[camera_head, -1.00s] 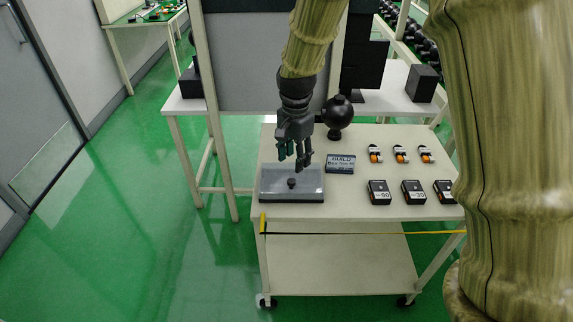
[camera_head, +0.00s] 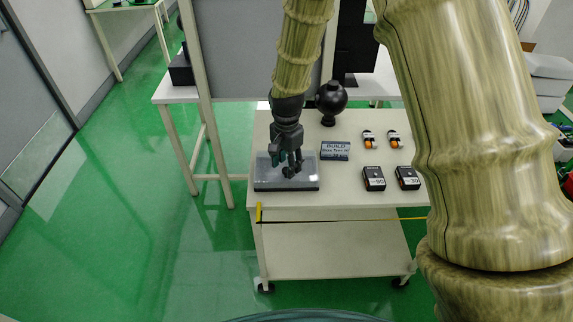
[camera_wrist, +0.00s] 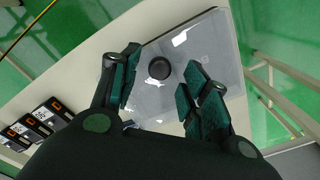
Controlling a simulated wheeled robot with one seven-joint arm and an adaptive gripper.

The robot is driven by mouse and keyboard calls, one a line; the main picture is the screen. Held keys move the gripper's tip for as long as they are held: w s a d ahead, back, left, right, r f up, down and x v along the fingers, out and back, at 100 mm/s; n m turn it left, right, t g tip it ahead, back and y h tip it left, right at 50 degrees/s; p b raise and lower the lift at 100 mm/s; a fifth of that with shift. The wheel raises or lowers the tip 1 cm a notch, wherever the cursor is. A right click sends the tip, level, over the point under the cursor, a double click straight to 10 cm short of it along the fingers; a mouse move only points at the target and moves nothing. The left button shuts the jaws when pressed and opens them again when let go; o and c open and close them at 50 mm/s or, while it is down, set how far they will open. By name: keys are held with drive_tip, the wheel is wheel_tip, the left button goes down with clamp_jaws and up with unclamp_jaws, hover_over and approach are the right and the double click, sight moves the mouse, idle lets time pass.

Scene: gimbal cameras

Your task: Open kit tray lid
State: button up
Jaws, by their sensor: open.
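The kit tray (camera_head: 308,182) is a dark, shallow tray on the left end of the cart top. Its clear lid (camera_wrist: 215,60) lies flat on it, with a round black knob (camera_wrist: 159,68) near the middle. In the head view the knob (camera_head: 288,172) is partly hidden by my fingers. My gripper (camera_head: 288,164) is above the lid, pointing down. In the wrist view my gripper (camera_wrist: 160,85) is open, with the fingers spread to either side of the knob. I cannot tell whether a finger touches it.
The cart top (camera_head: 345,198) also holds a BUILD sign (camera_head: 335,151), black labelled boxes (camera_head: 373,178) and small orange-and-white items (camera_head: 369,140) to the right. A black ball on a stand (camera_head: 331,100) stands behind. The cart's front strip is clear.

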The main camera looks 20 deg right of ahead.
drive_tip(key=shift+f, duration=0.75)
clamp_jaws()
